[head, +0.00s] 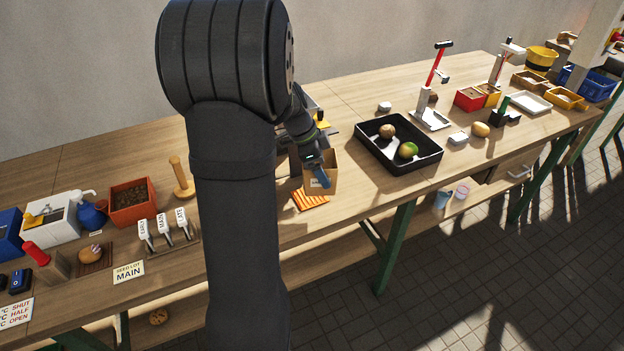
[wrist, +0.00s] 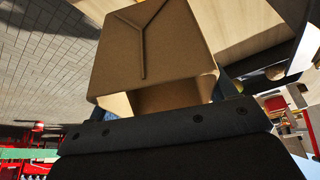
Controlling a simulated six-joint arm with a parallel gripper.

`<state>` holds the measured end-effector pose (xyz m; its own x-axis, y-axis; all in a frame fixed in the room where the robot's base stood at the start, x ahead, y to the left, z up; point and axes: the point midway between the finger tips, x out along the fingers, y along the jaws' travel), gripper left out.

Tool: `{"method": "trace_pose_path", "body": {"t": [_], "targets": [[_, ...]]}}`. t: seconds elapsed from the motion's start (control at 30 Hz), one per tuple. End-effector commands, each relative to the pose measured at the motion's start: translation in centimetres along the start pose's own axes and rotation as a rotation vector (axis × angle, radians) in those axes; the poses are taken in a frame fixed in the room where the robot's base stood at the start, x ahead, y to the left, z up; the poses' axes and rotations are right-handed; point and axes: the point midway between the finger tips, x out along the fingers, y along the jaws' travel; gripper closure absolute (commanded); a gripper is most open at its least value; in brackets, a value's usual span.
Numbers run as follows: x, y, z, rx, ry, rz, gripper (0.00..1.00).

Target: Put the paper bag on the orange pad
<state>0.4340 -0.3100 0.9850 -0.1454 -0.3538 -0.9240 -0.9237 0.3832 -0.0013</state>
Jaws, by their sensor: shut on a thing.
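The brown paper bag (head: 328,166) is in my gripper (head: 318,178), near the front edge of the table. The head view shows a blue fingertip against the bag's front side. In the wrist view the bag (wrist: 150,50) fills the upper middle, with a Y-shaped fold on the face toward the camera. The orange striped pad (head: 310,200) lies on the table just below and in front of the bag. I cannot tell whether the bag touches the pad or the table.
A black tray (head: 372,161) with a brown potato (head: 387,131) and a green-yellow one (head: 408,150) stands to the right. An orange box of soil (head: 153,200), a wooden peg (head: 180,177) and labelled levers (head: 165,228) stand to the left. The table's front edge is close to the pad.

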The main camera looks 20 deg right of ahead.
Motion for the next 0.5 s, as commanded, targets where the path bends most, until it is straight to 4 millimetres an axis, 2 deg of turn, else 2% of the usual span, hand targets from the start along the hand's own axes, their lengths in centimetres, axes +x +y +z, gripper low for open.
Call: {"method": "trace_pose_path", "body": {"t": [0.03,0.13,0.37,0.5], "targets": [[0.3,-0.7,1.0,-0.005,0.0,0.001,0.45],[0.6,-1.6,2.3,-0.003,0.0,0.0,0.45],[1.4,-2.1,3.3,-0.001,0.0,0.0,0.45],[3.3,-2.1,4.0,-0.003,0.001,0.002,0.45]]}}
